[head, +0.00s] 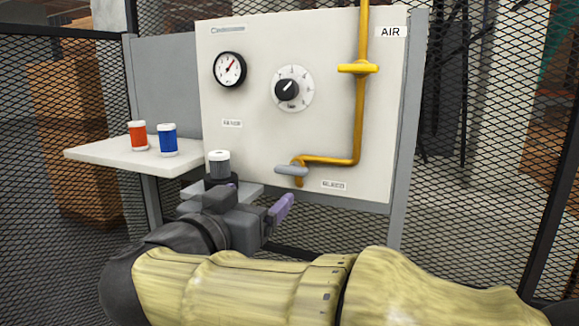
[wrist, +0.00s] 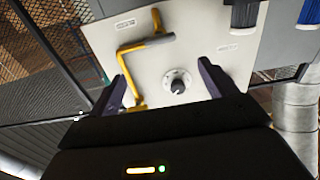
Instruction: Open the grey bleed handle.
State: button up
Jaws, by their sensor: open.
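The grey bleed handle (head: 291,170) lies roughly level on the low end of the yellow pipe, above the BLEED label at the lower right of the white panel (head: 330,120). It also shows in the wrist view (wrist: 160,40), near the top and beyond my fingertips. My gripper (head: 255,193) is low in front of the panel, to the left of and below the handle in the head view. Its two purple fingers stand apart with nothing between them, also seen in the wrist view (wrist: 162,74). The fingers do not appear to touch the handle.
A yellow handle (head: 358,68) crosses the pipe higher up. The panel also has a gauge (head: 229,69) and a dial (head: 287,89). Orange (head: 137,135) and blue (head: 168,139) canisters stand on the left shelf (head: 100,153). A grey canister (head: 219,163) stands close by my gripper. Mesh fencing surrounds the panel.

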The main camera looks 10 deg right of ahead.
aim_at(288, 171)
jog(key=p+x, duration=0.5)
jog(key=x, duration=1.2)
jog(key=shift+w+d+p, duration=0.1)
jog(key=shift+w+p, duration=0.05)
jog(key=shift+p, duration=0.15)
jog(key=shift+f, duration=0.1)
jog(key=c, duration=1)
